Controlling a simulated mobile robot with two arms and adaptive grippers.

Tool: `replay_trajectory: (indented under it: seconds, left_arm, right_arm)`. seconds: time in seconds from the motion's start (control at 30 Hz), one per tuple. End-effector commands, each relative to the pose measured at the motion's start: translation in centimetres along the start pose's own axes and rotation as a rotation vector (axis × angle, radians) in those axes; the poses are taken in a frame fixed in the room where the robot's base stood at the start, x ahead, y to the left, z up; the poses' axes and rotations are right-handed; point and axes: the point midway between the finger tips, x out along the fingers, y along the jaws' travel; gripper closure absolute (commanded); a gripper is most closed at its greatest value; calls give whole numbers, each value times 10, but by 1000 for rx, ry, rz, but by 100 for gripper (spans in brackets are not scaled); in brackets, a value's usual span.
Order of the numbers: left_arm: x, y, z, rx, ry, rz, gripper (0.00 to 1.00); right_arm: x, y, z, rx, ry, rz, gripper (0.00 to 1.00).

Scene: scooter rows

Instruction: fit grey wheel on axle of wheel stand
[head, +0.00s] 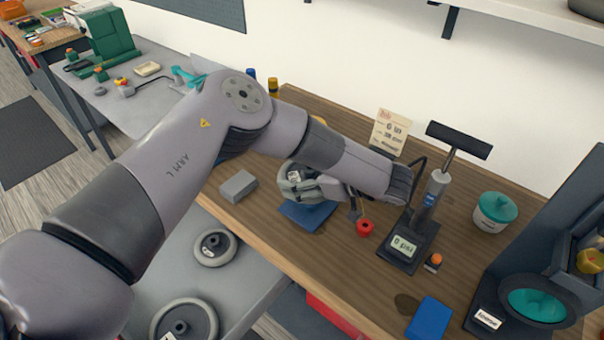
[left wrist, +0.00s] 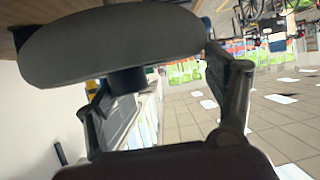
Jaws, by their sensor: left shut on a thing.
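My left gripper (head: 320,187) is shut on the grey wheel (head: 292,180), which is partly covered by the gripper and forearm in the head view. In the left wrist view the wheel (left wrist: 110,45) is a large dark grey disc, close to the camera and seen nearly edge-on, with a dark stub (left wrist: 127,80) below it. A blue plate (head: 305,217), perhaps the base of the wheel stand, lies on the wooden bench below the wheel. The axle is hidden, so I cannot tell whether the wheel is on it. My right gripper is out of view.
A pump with gauge (head: 403,247), a teal-lidded jar (head: 495,212) and a blue box (head: 428,318) stand to the right. Other wheels (head: 214,248) lie on the grey table at lower left.

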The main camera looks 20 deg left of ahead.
Motion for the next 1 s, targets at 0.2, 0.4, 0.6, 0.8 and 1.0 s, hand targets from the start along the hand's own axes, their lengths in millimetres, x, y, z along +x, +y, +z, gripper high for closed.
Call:
replay_trajectory:
  seconds: [0.2,0.4,0.6,0.8,1.0]
  left_arm:
    - [3,0,5,-2,2,0,69]
    - [5,0,9,-2,2,0,69]
    - [7,0,14,-2,2,0,69]
    - [9,0,18,-2,2,0,69]
    - [11,0,22,-2,2,0,69]
  right_arm:
    - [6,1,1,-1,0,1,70]
    - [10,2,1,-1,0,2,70]
    - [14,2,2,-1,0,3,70]
    - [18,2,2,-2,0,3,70]
    - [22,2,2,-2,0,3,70]
